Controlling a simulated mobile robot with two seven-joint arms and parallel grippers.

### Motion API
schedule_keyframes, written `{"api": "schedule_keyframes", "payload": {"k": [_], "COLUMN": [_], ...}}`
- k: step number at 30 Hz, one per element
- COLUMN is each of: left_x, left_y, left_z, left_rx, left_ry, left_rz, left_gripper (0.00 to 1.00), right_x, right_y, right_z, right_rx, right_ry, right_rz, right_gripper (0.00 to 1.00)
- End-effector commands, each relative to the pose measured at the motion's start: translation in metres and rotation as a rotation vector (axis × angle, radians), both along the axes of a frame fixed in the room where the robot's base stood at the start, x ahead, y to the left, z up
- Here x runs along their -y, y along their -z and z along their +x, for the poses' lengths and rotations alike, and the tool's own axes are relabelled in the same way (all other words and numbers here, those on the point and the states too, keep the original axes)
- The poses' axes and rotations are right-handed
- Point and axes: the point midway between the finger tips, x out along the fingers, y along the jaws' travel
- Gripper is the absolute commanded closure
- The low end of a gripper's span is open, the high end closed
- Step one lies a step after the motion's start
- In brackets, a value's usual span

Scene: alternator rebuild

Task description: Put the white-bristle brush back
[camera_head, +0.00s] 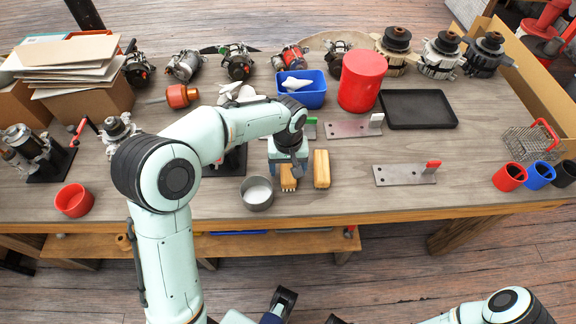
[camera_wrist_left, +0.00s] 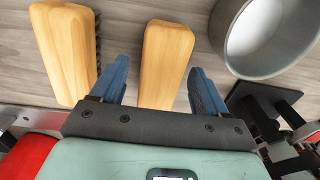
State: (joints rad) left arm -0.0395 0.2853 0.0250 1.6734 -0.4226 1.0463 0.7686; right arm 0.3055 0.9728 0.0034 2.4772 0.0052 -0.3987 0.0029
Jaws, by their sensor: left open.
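Two wooden-backed brushes lie on the workbench (camera_head: 400,195). One (camera_head: 288,180) is under my left gripper (camera_head: 288,182); the other (camera_head: 321,168) lies just to its right. In the left wrist view my left gripper (camera_wrist_left: 158,88) is open, with blue fingers on either side of the first brush (camera_wrist_left: 167,60). Gaps show beside it, so it is not gripped. Its bristle colour does not show there. The other brush (camera_wrist_left: 66,50) shows dark bristles along one side, outside the fingers. My right arm shows at the bottom right; its gripper is out of frame.
A grey metal cup (camera_head: 257,193) stands close left of the brushes. A blue bin (camera_head: 301,88), red cylinder (camera_head: 363,80) and black tray (camera_head: 418,108) stand behind. A metal bracket plate (camera_head: 400,175) lies to the right. The bench edge is close in front.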

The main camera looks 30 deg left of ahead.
Motion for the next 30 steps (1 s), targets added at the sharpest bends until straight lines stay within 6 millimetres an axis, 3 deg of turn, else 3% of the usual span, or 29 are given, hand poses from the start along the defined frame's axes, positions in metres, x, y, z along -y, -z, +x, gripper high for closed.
{"api": "schedule_keyframes", "payload": {"k": [5, 19, 24, 30], "left_x": [0.000, 0.000, 0.000, 0.000], "left_y": [-0.013, -0.106, -0.121, -0.124], "left_z": [0.001, 0.001, 0.000, 0.000], "left_rx": [0.004, 0.004, 0.001, 0.000], "left_ry": [0.000, 0.000, 0.000, 0.000], "left_rz": [0.000, -0.001, 0.000, 0.000], "left_gripper": [0.25, 0.25, 0.25, 0.25], "right_x": [0.000, 0.000, 0.000, 0.000], "right_y": [-0.003, -0.015, -0.018, -0.018], "right_z": [-0.001, -0.005, -0.004, -0.004], "right_rx": [-0.004, -0.023, -0.021, -0.021], "right_ry": [-0.001, -0.005, -0.005, -0.005], "right_rz": [0.001, 0.004, 0.003, 0.003], "right_gripper": [0.54, 0.54, 0.54, 0.54]}}
